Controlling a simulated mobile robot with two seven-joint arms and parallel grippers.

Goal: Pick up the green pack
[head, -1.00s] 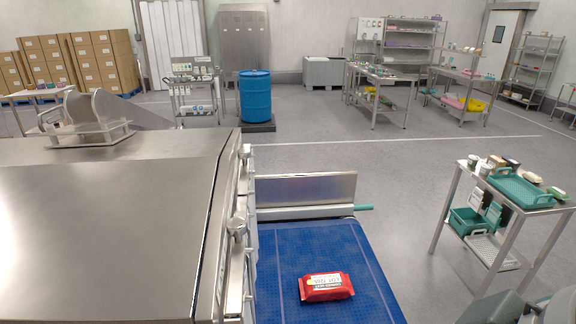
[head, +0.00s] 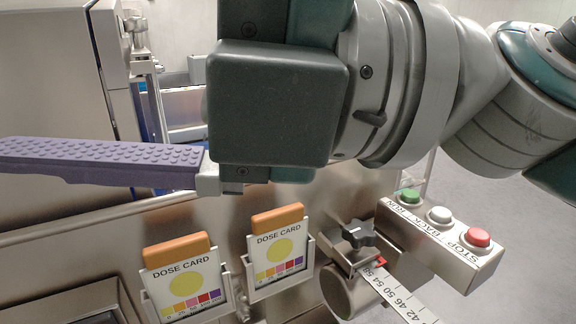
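No green pack shows in the head view. My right gripper (head: 100,158) comes in from the right across the upper middle, its dark body in front of the machine. One long purple finger with a bumpy surface points left and runs out at the left edge. I see nothing on this finger. The other finger does not show, so I cannot tell how far the gripper is open. My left gripper is out of view.
Below my arm is a steel machine front with two dose cards (head: 185,285) (head: 280,250) in holders. To the right are a black knob (head: 352,234), a ruler strip (head: 400,298) and a button box (head: 450,245) with green, white and red buttons. A steel housing (head: 50,90) stands at left.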

